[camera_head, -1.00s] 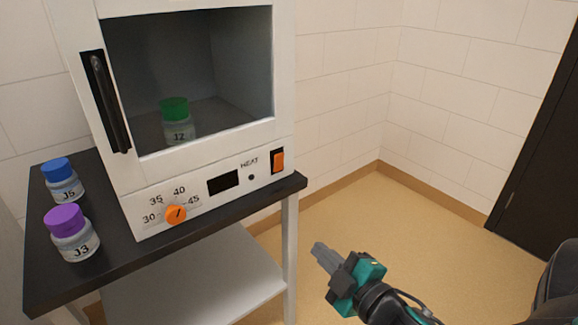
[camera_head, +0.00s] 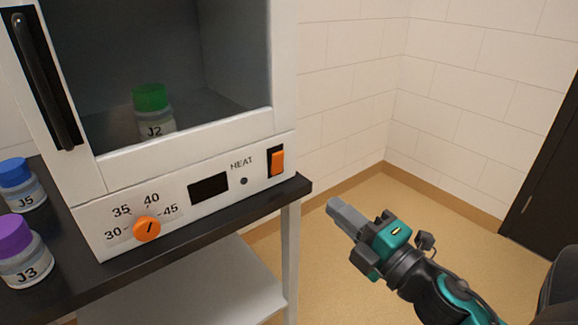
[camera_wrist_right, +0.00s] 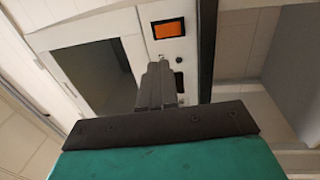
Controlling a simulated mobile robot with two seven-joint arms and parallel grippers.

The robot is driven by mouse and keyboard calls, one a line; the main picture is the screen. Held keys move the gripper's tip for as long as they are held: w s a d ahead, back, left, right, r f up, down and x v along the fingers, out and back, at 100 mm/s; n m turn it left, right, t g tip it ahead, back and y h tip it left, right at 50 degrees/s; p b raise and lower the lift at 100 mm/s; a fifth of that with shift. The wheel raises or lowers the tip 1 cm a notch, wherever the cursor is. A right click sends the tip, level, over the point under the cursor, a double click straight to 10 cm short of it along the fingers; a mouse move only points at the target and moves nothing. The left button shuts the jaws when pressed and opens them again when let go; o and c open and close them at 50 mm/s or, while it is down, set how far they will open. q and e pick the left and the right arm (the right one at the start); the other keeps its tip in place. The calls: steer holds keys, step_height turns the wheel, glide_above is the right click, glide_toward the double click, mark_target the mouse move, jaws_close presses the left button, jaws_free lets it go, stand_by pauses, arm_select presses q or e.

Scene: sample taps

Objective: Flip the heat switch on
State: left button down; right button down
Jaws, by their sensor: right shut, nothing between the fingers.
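The orange heat switch (camera_head: 277,162) sits at the right end of the white oven's front panel, right of the word HEAT and a small dark round lamp (camera_head: 244,181). My right gripper (camera_head: 337,207) is shut and empty, in front of the oven and to the lower right of the switch, apart from it. In the right wrist view the switch (camera_wrist_right: 168,30) shows beyond the closed fingertips (camera_wrist_right: 160,68). My left gripper is not in view.
The oven (camera_head: 190,145) stands on a black-topped table (camera_head: 225,217). An orange dial (camera_head: 147,229) and dark display (camera_head: 208,187) share its panel. A green-capped jar J2 (camera_head: 151,100) is behind the oven door. Jars J5 (camera_head: 18,185) and J3 (camera_head: 20,255) stand left. Right of the table is open floor.

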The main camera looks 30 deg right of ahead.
mark_target(279, 158)
steer(key=w, duration=0.4)
steer(key=w+r+p, duration=0.1)
steer(key=w, duration=0.4)
steer(key=w+a+r, duration=0.1)
steer(key=w, duration=0.4)
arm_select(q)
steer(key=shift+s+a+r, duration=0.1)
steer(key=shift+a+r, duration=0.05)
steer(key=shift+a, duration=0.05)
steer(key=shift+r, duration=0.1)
